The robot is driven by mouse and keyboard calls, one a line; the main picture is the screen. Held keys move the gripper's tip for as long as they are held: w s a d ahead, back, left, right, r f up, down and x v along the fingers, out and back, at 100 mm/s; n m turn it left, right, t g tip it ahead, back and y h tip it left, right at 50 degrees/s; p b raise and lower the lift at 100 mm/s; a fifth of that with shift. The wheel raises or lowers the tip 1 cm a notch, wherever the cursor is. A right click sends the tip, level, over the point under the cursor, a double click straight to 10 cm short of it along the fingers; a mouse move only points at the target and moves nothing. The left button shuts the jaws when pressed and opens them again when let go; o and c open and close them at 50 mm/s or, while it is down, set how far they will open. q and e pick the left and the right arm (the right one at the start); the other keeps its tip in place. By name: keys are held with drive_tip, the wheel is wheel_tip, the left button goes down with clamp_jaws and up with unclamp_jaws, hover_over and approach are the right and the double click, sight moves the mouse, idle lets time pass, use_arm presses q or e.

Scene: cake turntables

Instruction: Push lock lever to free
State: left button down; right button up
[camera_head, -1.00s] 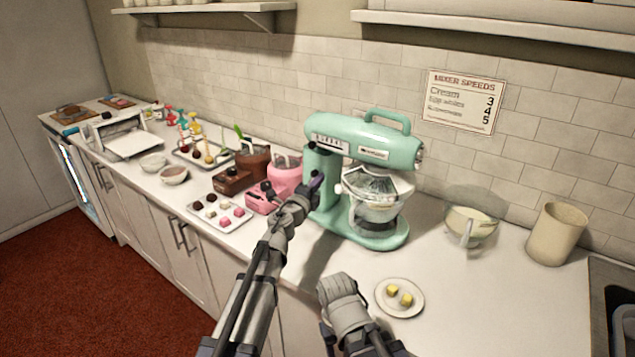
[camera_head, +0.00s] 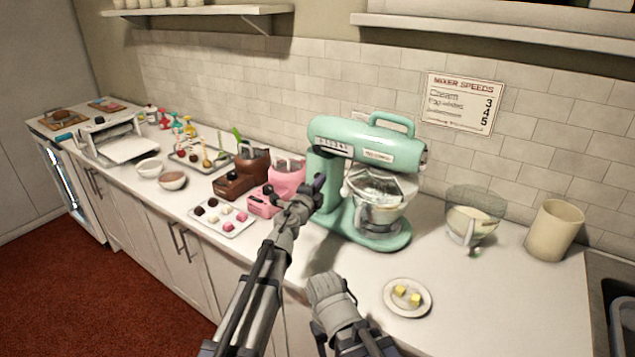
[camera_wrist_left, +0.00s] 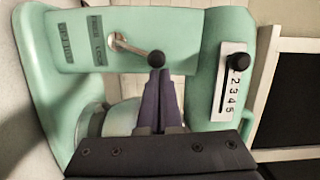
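The mint-green stand mixer (camera_head: 365,150) stands on the counter. In the left wrist view its side shows a lock lever (camera_wrist_left: 130,46), a thin metal rod ending in a black ball knob (camera_wrist_left: 156,58). The lever slants down to the right from its pivot, beside a small dark label (camera_wrist_left: 96,42) that seems to read FREE and LOCK. My left gripper (camera_head: 318,182) is at the mixer's left side. In the wrist view its purple fingers (camera_wrist_left: 159,74) are together, with their tips right at the knob's lower edge. I cannot tell if they touch. My right gripper's fingers do not show.
A speed slider (camera_wrist_left: 236,62) with a black knob sits right of the lever. Pink (camera_head: 285,178) and brown (camera_head: 245,172) chocolate-type machines stand close left of my left gripper. A plate with yellow cubes (camera_head: 408,312) lies at the front. A glass bowl (camera_head: 475,212) stands right of the mixer.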

use_arm(q)
drive_tip(key=shift+w+a+r+n+p, duration=0.15)
drive_tip(key=shift+a+r+n+p, duration=0.1)
drive_tip(key=shift+n+p, duration=0.05)
drive_tip(key=shift+w+a+r+n, duration=0.15)
drive_tip(key=shift+a+n, duration=0.05)
drive_tip(key=shift+n, duration=0.1)
drive_tip(key=shift+w+a+r+p, duration=0.2)
drive_tip(key=shift+w+a+p, duration=0.15)
drive_tip(key=shift+a, duration=0.15)
drive_tip(key=shift+w+a+r+p, duration=0.2)
drive_tip(key=shift+w+a+p, duration=0.15)
drive_tip(key=shift+a, duration=0.1)
drive_tip(key=shift+s+d+r, duration=0.1)
drive_tip(key=shift+s, duration=0.05)
